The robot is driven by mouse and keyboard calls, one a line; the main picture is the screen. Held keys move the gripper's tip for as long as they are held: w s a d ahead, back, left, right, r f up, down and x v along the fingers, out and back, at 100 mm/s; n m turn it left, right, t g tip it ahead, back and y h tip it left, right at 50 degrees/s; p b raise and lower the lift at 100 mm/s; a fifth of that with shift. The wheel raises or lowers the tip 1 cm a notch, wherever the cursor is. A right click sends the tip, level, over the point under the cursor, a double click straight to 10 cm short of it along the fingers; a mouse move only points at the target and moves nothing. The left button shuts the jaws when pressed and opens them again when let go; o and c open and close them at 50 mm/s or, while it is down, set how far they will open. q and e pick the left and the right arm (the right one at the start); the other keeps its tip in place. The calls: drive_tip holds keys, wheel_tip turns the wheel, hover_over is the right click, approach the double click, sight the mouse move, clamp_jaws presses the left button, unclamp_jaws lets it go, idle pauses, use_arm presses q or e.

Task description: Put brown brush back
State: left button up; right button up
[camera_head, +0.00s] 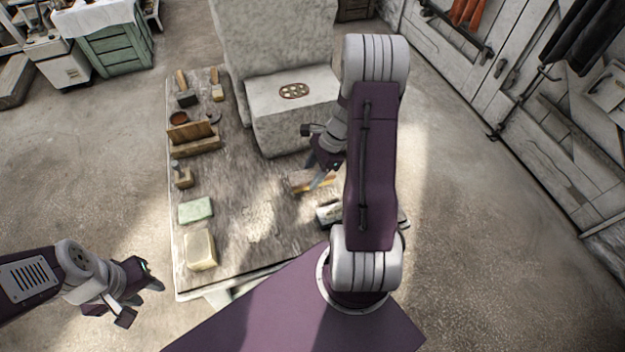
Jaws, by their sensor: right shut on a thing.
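My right gripper (319,174) is over the worktable (262,258), right of its middle, with its fingers pointing down. It is shut on a brown, wooden-looking piece, which I take to be the brown brush (300,180). The fingers cover part of it, and I cannot tell whether it touches the table. My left gripper (140,300) is open and empty, left of the table's front corner. Two brushes with brown handles lie at the table's back left, one with a dark head (186,98) and one with a pale head (217,93).
A pale stone block (285,125) with a brown, holed plate (294,91) stands behind my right gripper. A wooden rack (194,139), a green block (196,210) and a cream block (201,250) line the table's left side. The table's front middle is clear.

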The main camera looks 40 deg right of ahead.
wheel_tip(320, 180, down, 3)
drive_tip(key=shift+r+b, duration=0.1)
drive_tip(key=shift+b, duration=0.25)
drive_tip(key=shift+r, duration=0.1)
drive_tip(key=o, duration=1.2)
drive_tip(key=shift+f, duration=0.2)
